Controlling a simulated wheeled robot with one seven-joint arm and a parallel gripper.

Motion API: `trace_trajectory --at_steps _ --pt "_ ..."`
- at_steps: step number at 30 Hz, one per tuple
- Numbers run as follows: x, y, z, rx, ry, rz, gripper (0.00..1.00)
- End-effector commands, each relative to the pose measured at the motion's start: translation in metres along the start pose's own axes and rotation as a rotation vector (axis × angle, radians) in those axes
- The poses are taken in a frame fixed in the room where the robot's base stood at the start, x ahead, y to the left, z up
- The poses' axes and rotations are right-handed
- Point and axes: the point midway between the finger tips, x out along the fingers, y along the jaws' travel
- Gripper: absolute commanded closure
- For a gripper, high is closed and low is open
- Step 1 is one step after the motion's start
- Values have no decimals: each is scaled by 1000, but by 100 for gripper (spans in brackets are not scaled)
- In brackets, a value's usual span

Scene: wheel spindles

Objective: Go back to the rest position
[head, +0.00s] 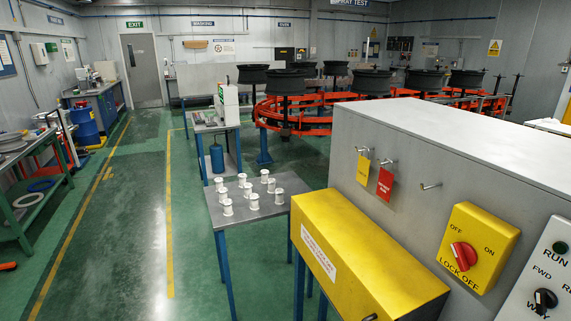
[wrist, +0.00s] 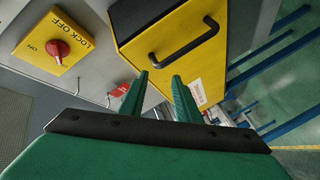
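My gripper (wrist: 160,78) shows in the wrist view as two green fingers with a clear gap between them. It is open and nothing is held between the fingers. Beyond the fingertips is the yellow box (wrist: 188,62) with its black handle (wrist: 183,42). I cannot tell the exact distance, but no finger is seen gripping the handle. My gripper and arm are not in the head view. The yellow box (head: 365,255) is there at lower middle, its lid shut.
A grey cabinet (head: 450,140) carries a yellow lock-off switch (head: 478,248), a red tag (head: 385,184) and a yellow tag (head: 363,171) on hooks. A small table (head: 222,218) holds several white spools. Behind is a red conveyor ring (head: 310,124). Green floor (head: 120,230) is clear at left.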

Motion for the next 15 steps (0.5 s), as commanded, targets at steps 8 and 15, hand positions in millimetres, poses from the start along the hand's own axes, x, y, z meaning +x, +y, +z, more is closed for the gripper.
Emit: trace_trajectory --at_steps 8,15 --pt "-72 -70 41 84 99 -213 70" --pt "-147 -103 69 212 151 -373 70"
